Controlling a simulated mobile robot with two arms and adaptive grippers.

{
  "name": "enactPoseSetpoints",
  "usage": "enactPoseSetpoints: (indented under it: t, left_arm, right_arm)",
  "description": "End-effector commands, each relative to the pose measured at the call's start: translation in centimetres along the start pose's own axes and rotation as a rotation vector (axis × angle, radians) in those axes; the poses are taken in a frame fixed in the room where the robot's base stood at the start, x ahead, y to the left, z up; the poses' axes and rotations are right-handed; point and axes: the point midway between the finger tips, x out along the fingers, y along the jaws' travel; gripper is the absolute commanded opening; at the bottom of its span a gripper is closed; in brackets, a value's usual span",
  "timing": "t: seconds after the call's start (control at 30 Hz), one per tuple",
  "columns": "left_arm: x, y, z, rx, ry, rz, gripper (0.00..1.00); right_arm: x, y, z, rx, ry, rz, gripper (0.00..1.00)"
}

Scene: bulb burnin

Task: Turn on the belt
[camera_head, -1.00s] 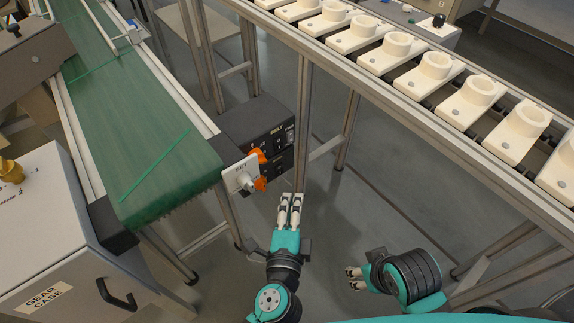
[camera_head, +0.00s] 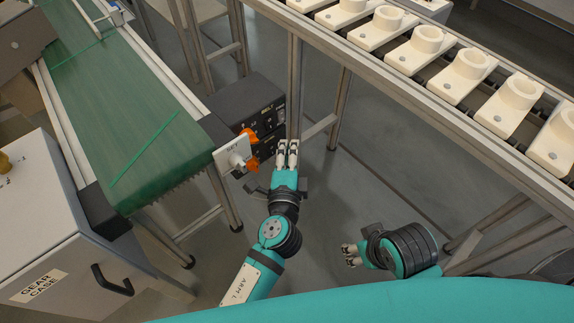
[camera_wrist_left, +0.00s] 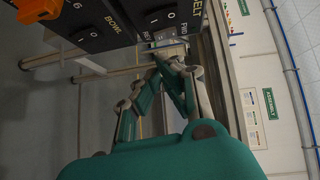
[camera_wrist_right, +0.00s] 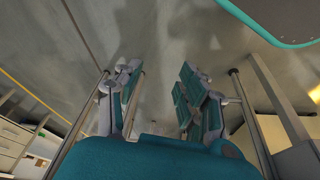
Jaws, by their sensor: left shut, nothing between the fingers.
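The green conveyor belt (camera_head: 130,115) runs along the left of the head view. At its near right end is a dark control box (camera_head: 245,105) with a BELT label, an orange knob and a white SET plate (camera_head: 236,153). My left gripper (camera_head: 288,146) is shut and empty, just right of the box, apart from the switches as far as I can see. My right gripper (camera_head: 350,254) is at lower right; in its wrist view the fingers (camera_wrist_right: 160,90) are apart with nothing between them.
A roller line with several cream holders (camera_head: 468,75) crosses the upper right on metal legs. A grey gear case cabinet (camera_head: 60,225) with a handle stands at lower left. Open floor lies between the line and my arms.

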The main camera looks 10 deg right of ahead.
Motion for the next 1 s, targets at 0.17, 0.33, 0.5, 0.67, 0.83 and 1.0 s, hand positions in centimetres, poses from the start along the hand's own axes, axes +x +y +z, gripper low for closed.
enactPoseSetpoints:
  t: [0.17, 0.33, 0.5, 0.67, 0.83, 1.0]
  left_arm:
    - [2.7, 0.0, 1.4, 0.002, -0.001, 0.0, 0.0]
    - [3.8, 0.0, 2.5, 0.0, 0.0, 0.001, 0.0]
    - [4.1, 0.0, 2.8, -0.002, 0.0, 0.001, 0.0]
    - [4.1, 0.0, 2.9, -0.001, 0.0, 0.001, 0.0]
    - [4.1, 0.1, 2.9, 0.001, 0.0, -0.001, 0.0]
    - [4.3, 0.5, 3.1, 0.019, 0.0, -0.019, 0.0]
  right_arm:
    - [0.0, 0.0, 0.0, 0.0, -0.001, 0.0, 0.4]
    - [0.0, 0.0, 0.0, 0.0, 0.0, 0.0, 0.4]
    - [0.0, 0.0, 0.0, 0.0, 0.0, 0.0, 0.4]
    - [0.0, 0.0, 0.0, 0.0, 0.0, 0.0, 0.4]
    - [0.2, 0.0, 0.0, 0.0, 0.005, 0.0, 0.4]
    - [1.0, -0.4, -3.7, -0.004, 0.173, -0.008, 0.4]
